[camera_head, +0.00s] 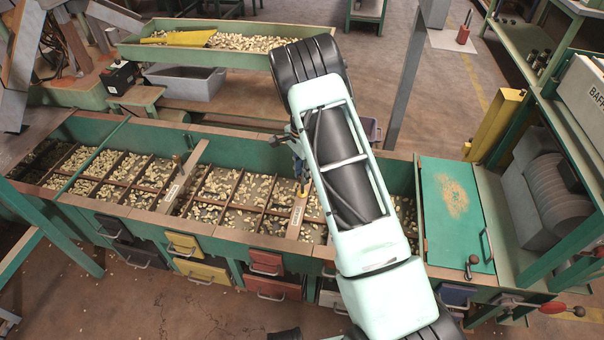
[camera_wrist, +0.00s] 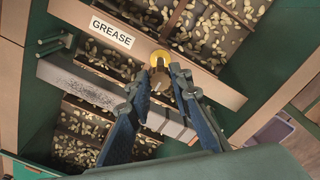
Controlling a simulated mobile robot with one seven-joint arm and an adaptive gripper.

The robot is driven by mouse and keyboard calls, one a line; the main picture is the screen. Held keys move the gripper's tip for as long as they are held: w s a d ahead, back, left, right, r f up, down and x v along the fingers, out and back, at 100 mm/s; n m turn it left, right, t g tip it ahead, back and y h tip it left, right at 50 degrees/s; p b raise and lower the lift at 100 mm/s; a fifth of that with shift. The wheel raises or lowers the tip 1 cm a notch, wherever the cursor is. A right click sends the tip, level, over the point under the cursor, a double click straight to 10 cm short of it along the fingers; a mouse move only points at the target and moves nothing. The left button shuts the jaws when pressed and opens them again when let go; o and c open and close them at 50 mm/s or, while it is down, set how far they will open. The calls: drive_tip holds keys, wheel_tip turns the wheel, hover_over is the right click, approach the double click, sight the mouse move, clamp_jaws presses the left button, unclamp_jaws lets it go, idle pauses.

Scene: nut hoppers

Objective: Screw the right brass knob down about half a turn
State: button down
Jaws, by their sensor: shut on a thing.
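The right brass knob (camera_wrist: 160,60) stands on a wooden crossbar (camera_wrist: 205,80) labelled GREASE. My gripper (camera_wrist: 161,72) has its blue fingers closed on the knob from above, and the knob's rounded top shows just past the fingertips. In the head view my gripper (camera_head: 302,178) reaches down at the right crossbar (camera_head: 294,222), with a bit of the brass knob (camera_head: 305,188) visible below the fingers. The left brass knob (camera_head: 177,161) stands upright on the left crossbar (camera_head: 184,178), apart from my gripper.
The long green hopper (camera_head: 262,142) holds nuts in divided compartments. A green lid (camera_head: 455,210) closes its right end. Drawers (camera_head: 204,272) line its front. A green tray of nuts (camera_head: 245,56) stands behind. A grey metal bar (camera_wrist: 110,95) crosses beside the knob.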

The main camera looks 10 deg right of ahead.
drive_tip(key=c, duration=1.7)
unclamp_jaws()
drive_tip(key=shift+c, duration=0.2)
wheel_tip(320, 180, up, 12)
